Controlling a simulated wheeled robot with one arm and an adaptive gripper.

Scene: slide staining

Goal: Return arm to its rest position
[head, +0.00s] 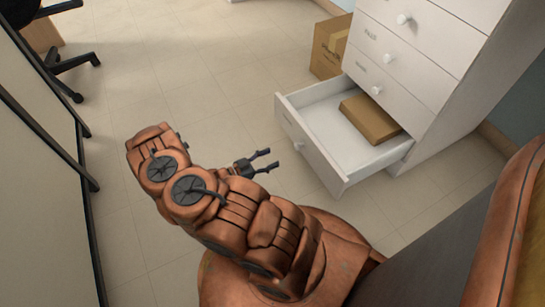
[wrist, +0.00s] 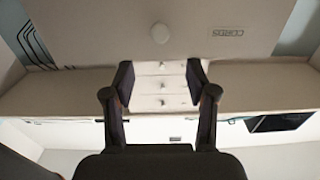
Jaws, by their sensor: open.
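My arm (head: 240,215) is folded close over my base in the head view, bent at the elbow. My gripper (head: 270,161) points right toward the open drawer, with clear space between it and the drawer front. Its two fingers are apart with nothing between them. In the wrist view the gripper (wrist: 160,82) also shows two spread, empty fingers. Beyond them are pale fronts with round knobs and a label that seems to read "CORDS".
A white cabinet (head: 425,45) stands at the right. Its bottom drawer (head: 318,160) is pulled out and holds a brown packet (head: 370,119). A cardboard box (head: 328,47) stands behind. A black-framed panel (head: 35,160) and chair (head: 65,62) are left. Tiled floor between is clear.

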